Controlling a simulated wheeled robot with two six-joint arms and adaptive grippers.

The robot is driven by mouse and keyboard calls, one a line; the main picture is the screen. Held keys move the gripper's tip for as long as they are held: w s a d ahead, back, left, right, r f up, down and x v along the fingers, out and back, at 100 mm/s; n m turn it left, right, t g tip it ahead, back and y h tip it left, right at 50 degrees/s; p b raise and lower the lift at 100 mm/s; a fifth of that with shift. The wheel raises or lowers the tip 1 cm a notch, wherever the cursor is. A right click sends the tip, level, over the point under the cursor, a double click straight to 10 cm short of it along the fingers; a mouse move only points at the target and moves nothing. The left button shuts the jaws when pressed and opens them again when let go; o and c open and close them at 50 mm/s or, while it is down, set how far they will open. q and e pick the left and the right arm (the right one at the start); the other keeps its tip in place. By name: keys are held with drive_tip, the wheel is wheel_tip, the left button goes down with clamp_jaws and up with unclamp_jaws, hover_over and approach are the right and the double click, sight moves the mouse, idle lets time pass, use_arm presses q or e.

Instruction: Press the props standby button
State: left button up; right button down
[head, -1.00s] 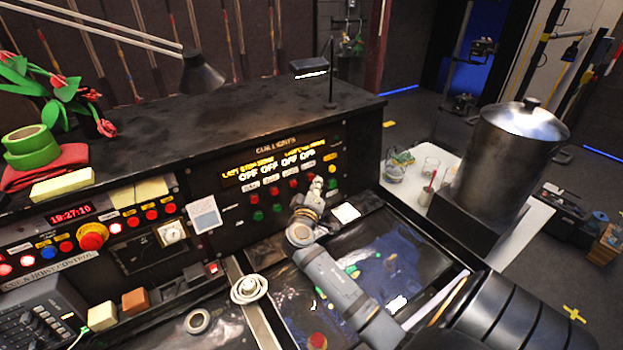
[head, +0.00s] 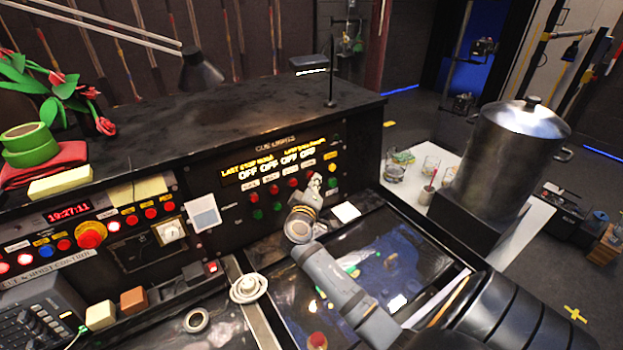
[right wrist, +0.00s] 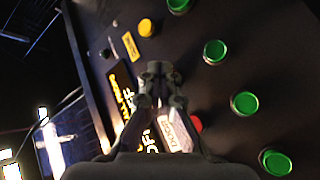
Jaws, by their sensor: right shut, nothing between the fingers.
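The cue lights panel (head: 232,190) stands upright at the back of the desk. It has a row of red buttons (head: 271,187) above a row of green buttons (head: 276,208), with small labels too blurred to read, so I cannot tell which is props. Its display (head: 275,166) reads OFF several times. My right gripper (head: 316,180) is shut and empty in front of the panel's right part. In the right wrist view its fingertips (right wrist: 162,80) partly hide a red button (right wrist: 196,123); contact cannot be told. My left gripper is out of view.
A yellow button (right wrist: 147,28) and several green buttons (right wrist: 244,103) surround the fingertips. Left of the panel is another console with a red emergency knob (head: 91,235). A large metal pot (head: 505,150) stands at the right.

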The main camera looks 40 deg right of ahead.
drive_tip(key=shift+w+b, duration=0.3)
drive_tip(key=shift+w, duration=0.1)
idle(0.7)
drive_tip(key=shift+s, duration=0.8)
drive_tip(key=shift+p, duration=0.3)
drive_tip(key=s, duration=0.1)
drive_tip(key=s+p, duration=0.1)
drive_tip(key=s, duration=0.3)
drive_tip(key=shift+a+r, duration=0.35)
drive_tip(key=shift+r, duration=0.05)
idle(0.4)
